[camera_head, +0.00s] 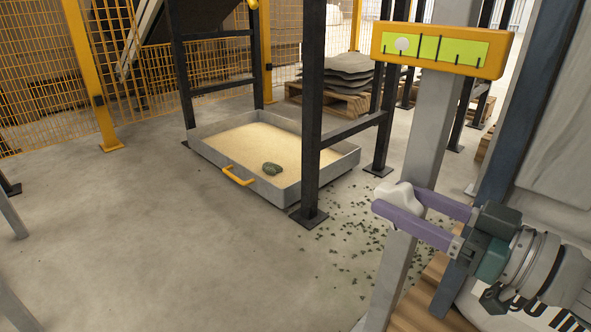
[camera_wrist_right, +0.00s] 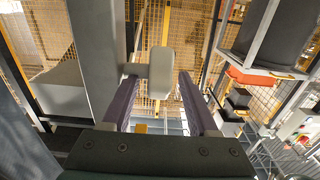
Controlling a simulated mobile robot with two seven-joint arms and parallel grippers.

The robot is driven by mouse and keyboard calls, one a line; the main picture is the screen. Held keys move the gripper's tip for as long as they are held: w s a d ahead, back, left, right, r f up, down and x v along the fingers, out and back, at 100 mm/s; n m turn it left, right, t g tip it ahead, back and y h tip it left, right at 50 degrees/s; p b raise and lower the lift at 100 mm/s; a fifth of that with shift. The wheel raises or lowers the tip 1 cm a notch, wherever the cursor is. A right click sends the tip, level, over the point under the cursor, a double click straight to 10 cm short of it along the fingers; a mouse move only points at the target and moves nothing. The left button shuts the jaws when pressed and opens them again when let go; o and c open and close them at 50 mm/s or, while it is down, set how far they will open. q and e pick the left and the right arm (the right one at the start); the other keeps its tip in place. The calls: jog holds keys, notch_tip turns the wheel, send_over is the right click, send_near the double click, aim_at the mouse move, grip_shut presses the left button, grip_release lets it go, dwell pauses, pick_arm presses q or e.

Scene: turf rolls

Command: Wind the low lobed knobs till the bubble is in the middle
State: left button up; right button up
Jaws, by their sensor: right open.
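A spirit level (camera_head: 443,48) with an orange frame and yellow-green window is fixed high on a grey post. Its white bubble (camera_head: 402,44) sits at the left, outside the two long middle lines. A pale lobed knob (camera_head: 398,193) is low on the post. My right gripper (camera_head: 400,203), with purple fingers, is open around the knob. In the right wrist view the knob (camera_wrist_right: 160,72) lies between the two fingertips, with a visible gap to the right finger. Part of the knob is hidden by the near finger. My left gripper is not in view.
The grey post (camera_head: 417,130) rises right beside the gripper. Behind are dark frame legs (camera_head: 313,110) and a sand-filled tray (camera_head: 230,165) with an orange handle. Stacked slabs (camera_head: 347,70) rest on a pallet. Green scraps litter the floor.

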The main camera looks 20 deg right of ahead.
aim_at(381, 190)
jog(key=b+x, duration=0.1)
jog(key=x, duration=0.2)
jog(key=shift+w+a+r, duration=0.1)
jog(key=shift+w, duration=0.3)
jog(key=shift+s, duration=0.1)
jog(key=shift+c, duration=0.2)
grip_shut()
